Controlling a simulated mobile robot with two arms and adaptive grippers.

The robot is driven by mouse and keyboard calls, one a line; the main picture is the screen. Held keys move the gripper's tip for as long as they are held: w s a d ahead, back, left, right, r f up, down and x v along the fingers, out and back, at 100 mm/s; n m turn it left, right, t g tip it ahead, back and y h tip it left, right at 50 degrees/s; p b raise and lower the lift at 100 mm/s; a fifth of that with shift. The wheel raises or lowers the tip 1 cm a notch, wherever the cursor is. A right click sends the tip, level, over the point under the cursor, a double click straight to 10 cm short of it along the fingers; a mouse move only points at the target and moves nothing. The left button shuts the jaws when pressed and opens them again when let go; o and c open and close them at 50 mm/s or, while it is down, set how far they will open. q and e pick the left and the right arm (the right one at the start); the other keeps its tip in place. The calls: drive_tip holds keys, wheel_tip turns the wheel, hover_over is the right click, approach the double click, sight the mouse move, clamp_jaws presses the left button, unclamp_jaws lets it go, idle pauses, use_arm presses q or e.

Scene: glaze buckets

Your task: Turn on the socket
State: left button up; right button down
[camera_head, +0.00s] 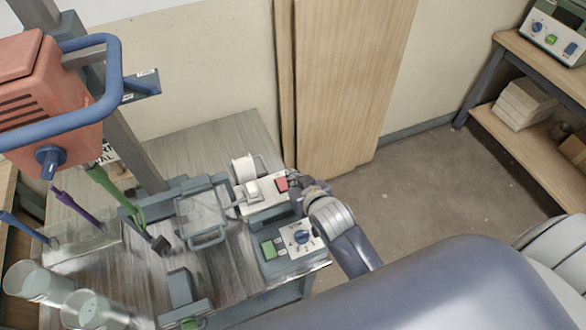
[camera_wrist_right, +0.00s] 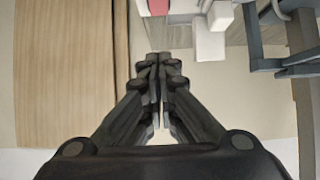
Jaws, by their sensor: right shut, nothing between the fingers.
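A white socket box (camera_head: 262,196) stands near the right end of the workbench, with a red switch (camera_head: 282,184) at its right end. The red switch also shows at the top edge of the right wrist view (camera_wrist_right: 158,7), beside white parts of the box. My right gripper (camera_head: 297,192) is shut and empty, right beside the red switch end. In the wrist view its fingertips (camera_wrist_right: 159,60) are together just below the switch; I cannot tell whether they touch it. Whether the switch is on or off cannot be read. My left gripper is not in view.
A salmon mixer with a blue handle (camera_head: 113,75) stands at left above clear buckets (camera_head: 38,284). Wooden boards (camera_head: 340,90) lean on the wall behind.

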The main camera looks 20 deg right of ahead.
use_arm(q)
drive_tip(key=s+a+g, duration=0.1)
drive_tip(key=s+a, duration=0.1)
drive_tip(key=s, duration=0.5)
use_arm(e)
drive_tip(key=p, duration=0.1)
hover_over(283, 182)
drive_tip(key=f, duration=0.5)
drive_tip(key=shift+s+f, duration=0.25)
drive_tip(key=shift+s, duration=0.15)
drive_tip(key=shift+w+f, duration=0.2)
drive_tip(key=shift+f, duration=0.85)
drive_tip(key=shift+w+f, duration=0.15)
drive_tip(key=shift+f, duration=0.85)
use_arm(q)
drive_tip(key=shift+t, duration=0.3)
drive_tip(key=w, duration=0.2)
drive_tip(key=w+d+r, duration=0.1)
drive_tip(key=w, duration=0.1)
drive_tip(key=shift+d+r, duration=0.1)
use_arm(e)
drive_tip(key=shift+f, duration=0.1)
